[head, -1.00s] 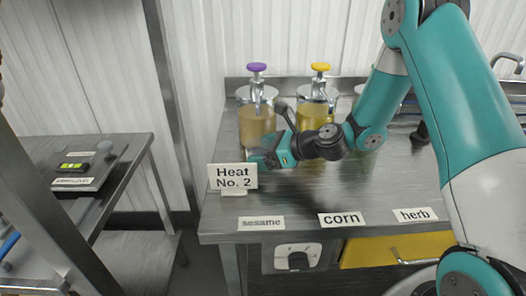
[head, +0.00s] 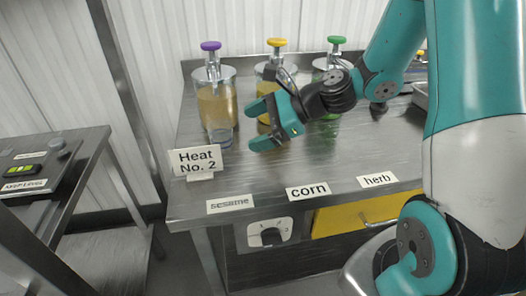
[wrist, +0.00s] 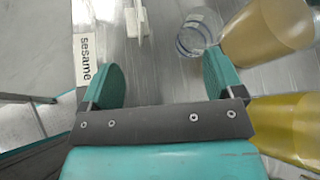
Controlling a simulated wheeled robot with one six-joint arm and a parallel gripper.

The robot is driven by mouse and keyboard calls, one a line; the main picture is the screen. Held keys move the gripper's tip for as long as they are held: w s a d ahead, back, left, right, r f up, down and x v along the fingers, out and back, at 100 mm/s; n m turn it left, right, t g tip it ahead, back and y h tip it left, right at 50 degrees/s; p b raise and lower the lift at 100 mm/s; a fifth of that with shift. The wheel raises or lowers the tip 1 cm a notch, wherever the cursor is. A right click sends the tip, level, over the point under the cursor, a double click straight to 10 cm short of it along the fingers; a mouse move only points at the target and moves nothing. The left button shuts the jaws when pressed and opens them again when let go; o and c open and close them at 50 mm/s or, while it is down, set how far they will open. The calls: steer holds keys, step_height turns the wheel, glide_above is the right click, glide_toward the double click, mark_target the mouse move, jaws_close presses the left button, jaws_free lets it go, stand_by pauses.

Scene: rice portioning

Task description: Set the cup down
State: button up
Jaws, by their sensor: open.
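The clear cup (head: 221,138) stands on the steel counter, just in front of the purple-topped dispenser (head: 216,105). It also shows in the wrist view (wrist: 197,35), upright beside a dispenser of yellowish liquid. My gripper (head: 258,124) is open and empty, to the right of the cup and apart from it, with its fingers pointing left. In the wrist view, the two teal fingers (wrist: 165,80) are wide apart with bare counter between them. The cup lies beyond the right finger there.
A yellow-topped dispenser (head: 275,82) and a green-topped one (head: 334,68) stand along the back, partly behind my arm. The "Heat No. 2" sign (head: 197,161) stands at the front left. The counter's front strip, above the sesame (head: 230,204) and corn labels, is clear.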

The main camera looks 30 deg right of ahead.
steer(key=s+a+r+n+g+h, duration=0.2)
steer(key=s+a+r+n+g, duration=0.15)
steer(key=s+a+n, duration=0.65)
steer(key=s+r+n+g+h, duration=0.3)
steer(key=s+n, duration=0.7)
steer(key=n, duration=0.7)
steer(key=shift+s+d+h, duration=0.3)
steer(key=shift+s+h, duration=0.1)
steer(key=shift+h, duration=0.3)
